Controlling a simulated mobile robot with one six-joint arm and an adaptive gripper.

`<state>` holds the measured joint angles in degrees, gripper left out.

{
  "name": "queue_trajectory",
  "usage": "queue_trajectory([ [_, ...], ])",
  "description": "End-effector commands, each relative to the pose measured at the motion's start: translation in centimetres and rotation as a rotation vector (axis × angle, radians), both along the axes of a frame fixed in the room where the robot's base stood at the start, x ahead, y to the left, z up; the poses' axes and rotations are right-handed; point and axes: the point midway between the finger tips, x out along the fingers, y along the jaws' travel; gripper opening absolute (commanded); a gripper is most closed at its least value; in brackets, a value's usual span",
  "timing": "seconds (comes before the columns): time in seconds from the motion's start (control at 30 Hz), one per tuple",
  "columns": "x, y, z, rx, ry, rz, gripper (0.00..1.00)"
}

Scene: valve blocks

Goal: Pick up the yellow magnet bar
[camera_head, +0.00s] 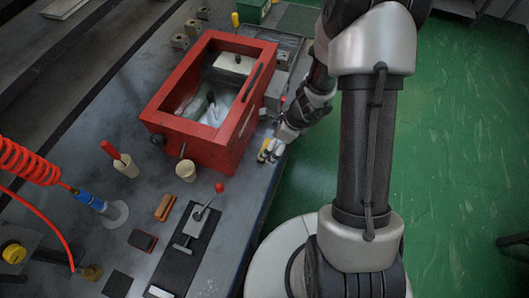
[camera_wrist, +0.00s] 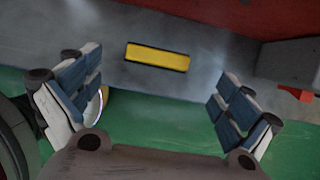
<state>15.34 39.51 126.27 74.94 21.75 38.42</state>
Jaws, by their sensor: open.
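The yellow magnet bar (camera_wrist: 158,57) lies flat on the grey table top near its edge, seen in the wrist view. It has a dark outline and lies slightly tilted in the picture. My gripper (camera_wrist: 154,82) is open, its two padded fingers to the left and right of the bar, with clear gaps on both sides. Nothing is between the fingertips. In the head view my gripper (camera_head: 270,151) is at the table's right edge beside the red box, and a small yellow patch shows there; I cannot tell whether it is the bar.
Green floor (camera_head: 460,150) is beyond the table edge.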

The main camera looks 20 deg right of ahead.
Motion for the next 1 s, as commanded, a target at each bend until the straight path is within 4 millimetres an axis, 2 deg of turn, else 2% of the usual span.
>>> queue_trajectory([
  [0.4,1.2,2.2,-4.5,0.000,0.000,0.002,0.98],
  [0.7,1.3,2.3,-4.6,0.000,0.000,0.001,0.98],
  [1.0,1.3,2.3,-4.6,0.000,0.000,0.001,0.78],
])
